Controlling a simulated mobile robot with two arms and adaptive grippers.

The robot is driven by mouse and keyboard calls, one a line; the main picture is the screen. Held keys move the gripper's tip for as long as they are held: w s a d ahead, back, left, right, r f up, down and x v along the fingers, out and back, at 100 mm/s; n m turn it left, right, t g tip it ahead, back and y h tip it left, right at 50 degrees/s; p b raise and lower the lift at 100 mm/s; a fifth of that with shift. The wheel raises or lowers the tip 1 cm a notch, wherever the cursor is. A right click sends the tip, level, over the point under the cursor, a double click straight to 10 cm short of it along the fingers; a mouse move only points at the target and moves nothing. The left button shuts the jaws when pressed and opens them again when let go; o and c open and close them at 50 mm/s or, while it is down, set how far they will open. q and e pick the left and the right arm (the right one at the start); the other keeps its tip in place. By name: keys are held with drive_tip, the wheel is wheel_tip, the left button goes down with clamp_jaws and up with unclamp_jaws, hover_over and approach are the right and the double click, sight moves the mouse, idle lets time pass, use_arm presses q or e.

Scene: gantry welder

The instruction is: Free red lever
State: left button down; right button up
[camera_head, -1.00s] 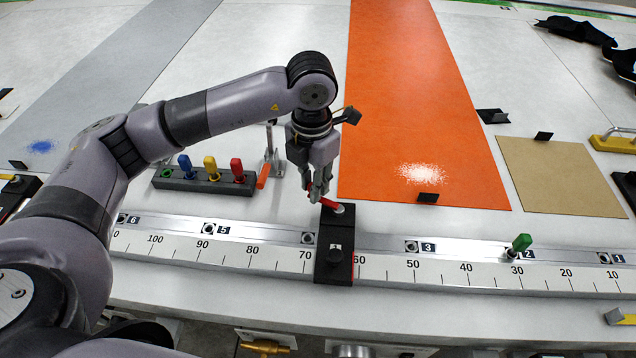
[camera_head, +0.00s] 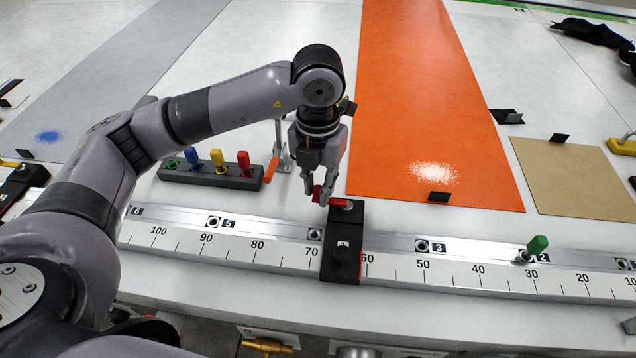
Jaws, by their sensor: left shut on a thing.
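The red lever (camera_head: 339,202) is on top of the black slider block (camera_head: 341,262), which sits across the numbered rail (camera_head: 440,273) near the 60 mark. My left gripper (camera_head: 324,194) points down over the lever from behind the rail. Its fingers are shut on the lever, at the end left of the block. The fingers hide part of the lever. My right gripper does not show.
A grey holder (camera_head: 240,183) with blue, yellow and red pegs stands left of the gripper. An orange-handled clamp (camera_head: 271,169) is close to it. A green peg (camera_head: 537,245) stands in the rail at right. An orange sheet (camera_head: 420,110) lies behind.

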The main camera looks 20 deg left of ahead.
sight(318, 188)
use_arm(q)
drive_tip(key=c, duration=1.5)
unclamp_jaws()
drive_tip(key=shift+o, duration=0.2)
wheel_tip(318, 188, up, 12)
